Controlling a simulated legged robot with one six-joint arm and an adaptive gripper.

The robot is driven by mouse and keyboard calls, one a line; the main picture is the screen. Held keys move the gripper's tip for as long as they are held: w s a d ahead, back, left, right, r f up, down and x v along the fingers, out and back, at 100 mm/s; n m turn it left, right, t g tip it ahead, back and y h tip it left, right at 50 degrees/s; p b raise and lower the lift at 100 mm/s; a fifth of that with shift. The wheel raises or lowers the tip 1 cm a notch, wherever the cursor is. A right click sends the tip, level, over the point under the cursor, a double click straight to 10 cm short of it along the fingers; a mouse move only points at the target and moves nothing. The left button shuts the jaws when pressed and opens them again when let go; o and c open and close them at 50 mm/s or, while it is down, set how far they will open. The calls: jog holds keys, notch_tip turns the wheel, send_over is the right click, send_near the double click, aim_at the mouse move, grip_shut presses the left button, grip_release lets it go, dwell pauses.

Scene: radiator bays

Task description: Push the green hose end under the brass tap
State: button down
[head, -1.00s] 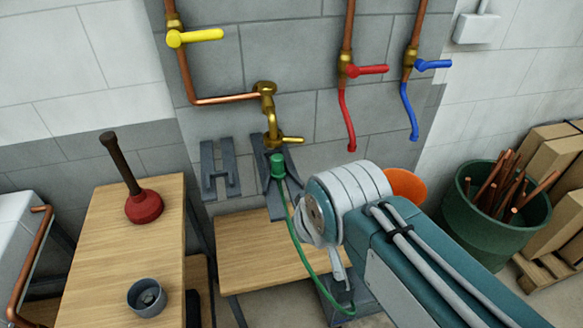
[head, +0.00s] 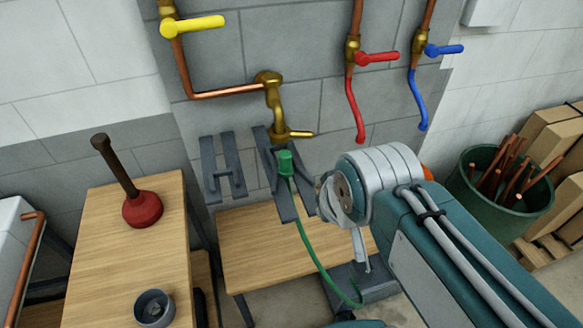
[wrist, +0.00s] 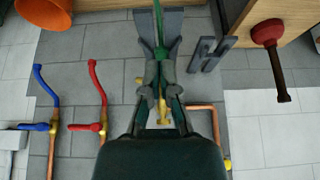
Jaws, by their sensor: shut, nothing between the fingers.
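The green hose end (head: 286,163) stands in a grey sloped bracket (head: 287,204) on the wall, a little below and slightly right of the brass tap (head: 273,98). The green hose (head: 309,247) hangs from it towards the floor. In the wrist view, which shows the scene upside down, my gripper (wrist: 160,63) has its fingers together and empty. The fingers hide the hose end there. I cannot tell whether they touch it.
An empty grey bracket (head: 211,171) is left of the hose bracket. Red (head: 377,57) and blue (head: 443,49) tap handles are to the right. A wooden bench with a plunger (head: 142,208) stands left. A green bin of copper pipes (head: 482,204) stands right.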

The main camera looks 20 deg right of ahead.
aim_at(285, 164)
jog(key=w+f+g, duration=0.1)
jog(key=w+f, duration=0.1)
jog(key=w, duration=0.5)
jog(key=w+f+g, duration=0.1)
jog(key=w+f, duration=0.2)
jog(key=w, duration=0.5)
jog(key=w+f, duration=0.7)
jog(key=f, duration=0.2)
jog(key=shift+f+m, duration=0.25)
jog(key=shift+m, duration=0.05)
jog(key=shift+w+d, duration=0.15)
jog(key=shift+w, duration=1.5)
jog(key=shift+s, duration=0.15)
